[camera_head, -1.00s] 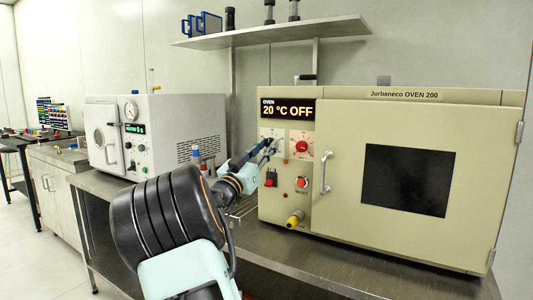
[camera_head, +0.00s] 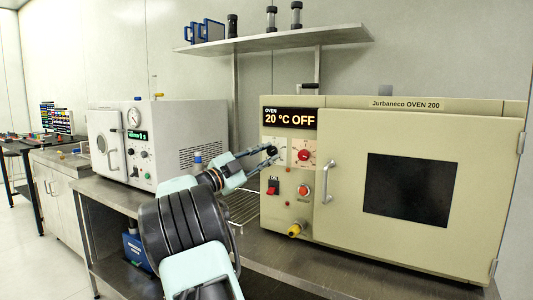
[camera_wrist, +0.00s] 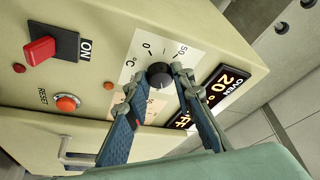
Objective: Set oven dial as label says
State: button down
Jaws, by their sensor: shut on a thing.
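The cream oven (camera_head: 480,145) stands on the bench, its display (camera_head: 290,119) reading "OVEN 20 °C OFF". A black dial (camera_head: 271,150) is on a white scale plate under the display. In the wrist view the same dial (camera_wrist: 158,75) sits on its plate (camera_wrist: 139,62), with "0" and "50" legible among its marks. My gripper (camera_head: 268,154) is at this dial. In the wrist view its two fingers (camera_wrist: 158,80) are on either side of the knob, shut on it. The fingers partly hide the plate and the display. I cannot read any label giving a setting.
A red-pointer dial (camera_head: 304,155) is right of the black one. Below are a red ON switch (camera_head: 273,186), a RESET button (camera_head: 304,191) and a yellow connector (camera_head: 295,229). The oven door handle (camera_head: 327,182) sticks out at right. A white instrument (camera_head: 185,135) stands at left.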

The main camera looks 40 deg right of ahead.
jog(key=shift+m+y, duration=0.3)
jog(key=shift+m, duration=0.5)
jog(key=shift+p, duration=0.3)
jog(key=c, duration=1.7)
grip_release()
jog(key=shift+o, duration=0.2)
jog(key=v, duration=1.2)
jog(key=shift+w, duration=0.15)
jog(key=shift+r, duration=0.15)
